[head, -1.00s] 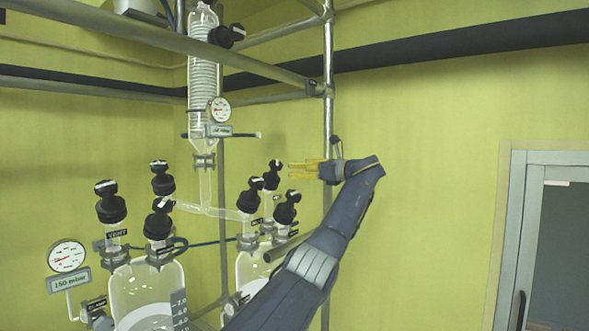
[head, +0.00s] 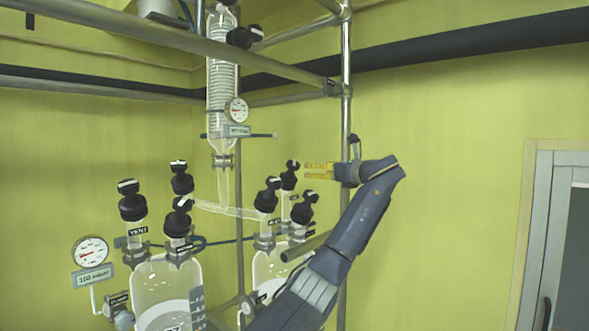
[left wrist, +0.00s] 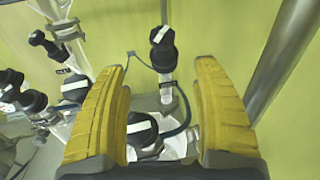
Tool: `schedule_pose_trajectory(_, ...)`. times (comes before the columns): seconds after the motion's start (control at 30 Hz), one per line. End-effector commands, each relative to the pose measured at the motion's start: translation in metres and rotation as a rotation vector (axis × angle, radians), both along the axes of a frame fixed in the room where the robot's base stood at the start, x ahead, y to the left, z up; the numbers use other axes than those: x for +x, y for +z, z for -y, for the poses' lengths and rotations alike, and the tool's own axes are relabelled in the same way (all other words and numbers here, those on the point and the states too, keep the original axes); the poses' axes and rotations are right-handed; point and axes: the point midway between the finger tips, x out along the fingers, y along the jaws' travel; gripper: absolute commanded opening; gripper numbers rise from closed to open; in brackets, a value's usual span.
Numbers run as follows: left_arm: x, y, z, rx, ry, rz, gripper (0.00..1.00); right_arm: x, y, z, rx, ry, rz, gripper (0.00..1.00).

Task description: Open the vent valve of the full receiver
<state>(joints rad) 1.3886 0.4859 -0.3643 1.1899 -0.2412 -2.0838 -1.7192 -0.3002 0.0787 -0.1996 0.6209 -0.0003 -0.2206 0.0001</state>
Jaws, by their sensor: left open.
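My left gripper (head: 318,170) is open and empty, held just right of the valve tops of the rear receiver (head: 262,280). Its yellow fingers fill the left wrist view (left wrist: 165,115); a black knob (left wrist: 141,129) shows between them, and another knob with a white mark (left wrist: 162,48) stands beyond. The rear receiver carries black knobs (head: 267,194), (head: 289,175) and (head: 304,208); their labels are too small to read. The front receiver (head: 165,290) holds pale liquid and has a knob (head: 131,200) above a VENT label (head: 138,231). I cannot tell which receiver is fuller. My right gripper is out of view.
A coiled glass condenser (head: 221,90) hangs above the receivers. A steel post (head: 346,110) stands close behind my left gripper, with horizontal rails above. A gauge (head: 90,251) reads beside a 150 mbar sign (head: 94,276). The space right of my arm is free, up to a door (head: 540,230).

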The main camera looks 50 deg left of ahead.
Motion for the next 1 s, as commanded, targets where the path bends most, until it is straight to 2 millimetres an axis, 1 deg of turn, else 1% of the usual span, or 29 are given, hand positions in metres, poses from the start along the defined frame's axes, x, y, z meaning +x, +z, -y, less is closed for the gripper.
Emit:
schedule_pose_trajectory(0.1,-0.008,-0.001,0.010,0.012,-0.050,-0.029,0.67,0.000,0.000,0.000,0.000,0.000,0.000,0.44)
schedule_pose_trajectory(0.27,-0.013,-0.002,0.020,0.023,-0.097,-0.059,0.67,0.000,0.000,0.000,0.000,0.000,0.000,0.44)
schedule_pose_trajectory(0.37,-0.015,-0.003,0.021,0.026,-0.108,-0.070,0.67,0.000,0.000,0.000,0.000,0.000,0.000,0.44)
schedule_pose_trajectory(0.47,-0.014,-0.003,0.015,0.027,-0.112,-0.073,0.67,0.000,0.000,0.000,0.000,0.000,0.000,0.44)
schedule_pose_trajectory(0.57,-0.013,-0.002,0.004,0.028,-0.110,-0.074,0.67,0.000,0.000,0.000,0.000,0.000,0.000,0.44)
schedule_pose_trajectory(0.67,-0.011,-0.003,-0.013,0.027,-0.109,-0.073,0.67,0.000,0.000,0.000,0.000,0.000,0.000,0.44)
schedule_pose_trajectory(1.0,-0.003,-0.002,-0.075,0.026,-0.108,-0.073,0.67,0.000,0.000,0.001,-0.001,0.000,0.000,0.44)
